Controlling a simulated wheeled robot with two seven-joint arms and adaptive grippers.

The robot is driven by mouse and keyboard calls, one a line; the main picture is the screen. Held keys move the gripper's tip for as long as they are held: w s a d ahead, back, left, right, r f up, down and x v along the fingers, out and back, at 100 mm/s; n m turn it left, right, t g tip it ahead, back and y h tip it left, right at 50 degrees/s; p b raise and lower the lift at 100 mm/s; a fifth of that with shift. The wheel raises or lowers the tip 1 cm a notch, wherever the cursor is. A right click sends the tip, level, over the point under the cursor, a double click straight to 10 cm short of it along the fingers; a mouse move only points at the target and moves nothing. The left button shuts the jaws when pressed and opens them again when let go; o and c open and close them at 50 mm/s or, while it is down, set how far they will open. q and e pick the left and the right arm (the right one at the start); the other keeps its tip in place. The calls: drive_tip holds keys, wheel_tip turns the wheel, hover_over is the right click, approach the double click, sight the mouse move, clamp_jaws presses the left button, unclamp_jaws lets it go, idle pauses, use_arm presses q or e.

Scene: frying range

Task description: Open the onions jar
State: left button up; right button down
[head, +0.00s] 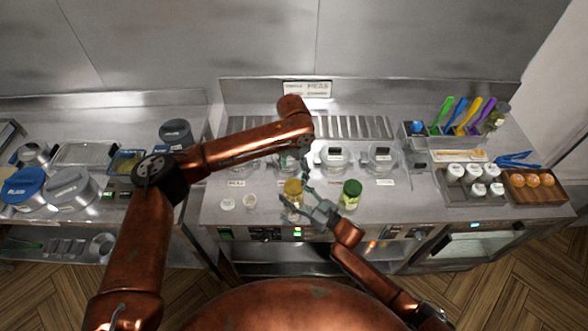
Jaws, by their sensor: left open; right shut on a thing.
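A jar with a yellow lid (293,188) stands near the front edge of the steel counter. I cannot read a label on it, so I cannot confirm that it is the onions jar. My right gripper (308,208) comes in from the lower right and is shut on this jar's body from its right side. My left gripper (306,177) hangs down just behind and to the right of the yellow lid, open and apart from it as far as I can tell. A green-lidded jar (351,190) stands to the right. The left forearm hides part of the counter behind.
Two small white-topped containers (249,201) stand left of the yellow-lidded jar. Clear lidded containers (335,155) line the back. At right are a tray of white-capped bottles (476,178), a wooden board (534,186) with round orange-brown items, and colored utensils (461,118).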

sight(294, 186)
use_arm(q)
wheel_tip(294, 186, down, 8)
drive_tip(key=shift+r, duration=0.2)
use_arm(e)
drive_tip(key=shift+r, duration=0.1)
